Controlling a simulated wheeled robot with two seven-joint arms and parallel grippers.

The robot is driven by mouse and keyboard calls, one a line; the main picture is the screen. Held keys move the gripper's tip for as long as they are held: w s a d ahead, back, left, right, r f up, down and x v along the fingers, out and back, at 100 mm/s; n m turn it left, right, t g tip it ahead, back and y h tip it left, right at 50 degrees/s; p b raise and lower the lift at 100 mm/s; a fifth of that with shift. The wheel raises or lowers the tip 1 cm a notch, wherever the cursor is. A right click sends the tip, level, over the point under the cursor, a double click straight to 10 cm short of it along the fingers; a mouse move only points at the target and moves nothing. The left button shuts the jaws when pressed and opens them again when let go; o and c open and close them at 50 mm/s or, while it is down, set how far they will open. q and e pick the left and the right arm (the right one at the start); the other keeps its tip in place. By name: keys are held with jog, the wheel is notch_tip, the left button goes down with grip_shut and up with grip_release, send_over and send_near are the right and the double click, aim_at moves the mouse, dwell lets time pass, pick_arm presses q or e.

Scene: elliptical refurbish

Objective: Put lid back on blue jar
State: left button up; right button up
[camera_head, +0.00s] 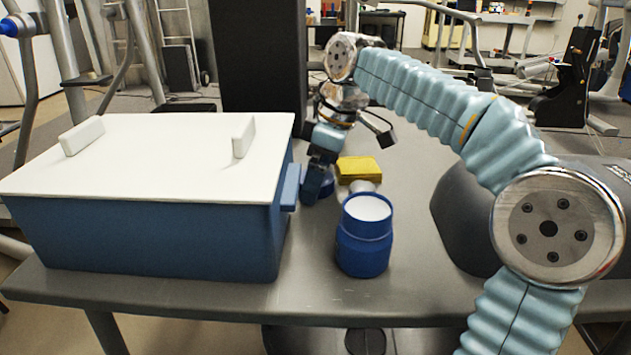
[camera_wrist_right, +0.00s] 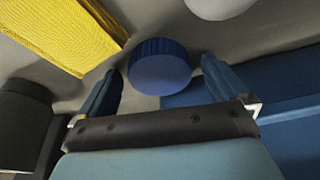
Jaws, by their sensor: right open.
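The blue jar (camera_head: 364,250) stands upright on the grey table, with no lid on it and a white top surface showing. A round blue lid (camera_wrist_right: 160,72) with a ridged rim lies on the table; in the head view it is largely hidden behind my right gripper (camera_head: 313,185). In the right wrist view, my right gripper (camera_wrist_right: 161,66) is open, its two blue fingers on either side of the lid with gaps visible. The lid is not gripped. My left gripper is not in view.
A large blue box (camera_head: 150,235) with a white cover (camera_head: 170,155) stands close to the left of my right gripper. A yellow folded cloth or sponge (camera_head: 358,168) lies behind the jar. A small white rounded object (camera_head: 362,187) sits between them.

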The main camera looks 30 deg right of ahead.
jog(key=c, duration=1.1)
jog(key=shift+r, duration=0.1)
jog(key=shift+s+d+r, duration=0.1)
jog(key=shift+d+r, duration=0.05)
jog(key=shift+r, duration=0.3)
notch_tip(320, 180, up, 10)
jog(key=r+p, duration=0.1)
jog(key=p, duration=0.4)
jog(key=s+d, duration=0.5)
jog(key=d, duration=0.3)
jog(key=s+d, duration=0.5)
jog(key=d, duration=0.3)
jog(key=shift+s+d+f+b, duration=0.15)
jog(key=shift+d+f+b, duration=0.1)
jog(key=shift+d+b, duration=0.15)
